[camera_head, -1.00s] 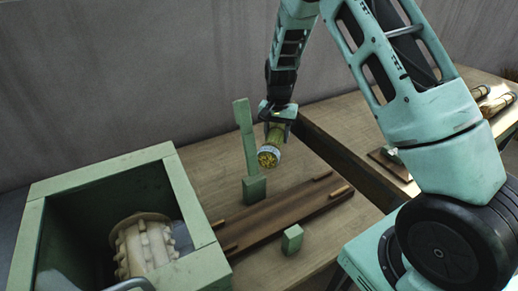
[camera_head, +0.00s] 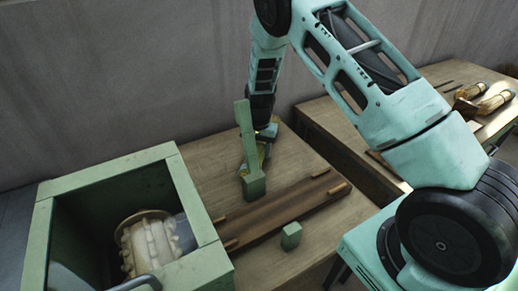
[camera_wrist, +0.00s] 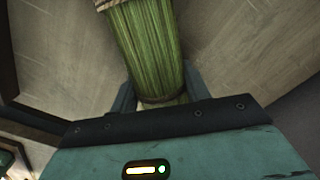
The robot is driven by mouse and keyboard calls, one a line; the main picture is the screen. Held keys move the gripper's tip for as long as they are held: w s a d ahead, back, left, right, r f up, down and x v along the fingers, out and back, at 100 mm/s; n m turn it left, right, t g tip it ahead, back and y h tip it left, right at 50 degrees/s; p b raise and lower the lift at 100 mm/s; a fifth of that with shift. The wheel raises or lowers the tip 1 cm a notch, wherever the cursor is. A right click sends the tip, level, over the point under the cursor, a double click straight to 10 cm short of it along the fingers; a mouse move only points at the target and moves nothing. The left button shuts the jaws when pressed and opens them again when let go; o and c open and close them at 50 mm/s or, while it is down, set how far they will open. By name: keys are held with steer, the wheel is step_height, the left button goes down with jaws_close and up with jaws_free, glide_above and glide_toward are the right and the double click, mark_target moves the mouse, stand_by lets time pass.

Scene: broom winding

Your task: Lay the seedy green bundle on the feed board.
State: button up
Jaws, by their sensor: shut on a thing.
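My gripper (camera_head: 264,134) is behind the upright green lever (camera_head: 249,150), which partly hides it in the head view.
The open green box (camera_head: 190,200) at the left holds a pale ridged drum (camera_head: 150,245). A small green block (camera_head: 291,236) stands before the board. Golden bundles (camera_head: 490,104) lie on the far right table. The tabletop behind the board is mostly clear.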

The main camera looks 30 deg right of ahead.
steer(key=shift+f, duration=0.2)
steer(key=o, duration=1)
steer(key=shift+r, duration=0.1)
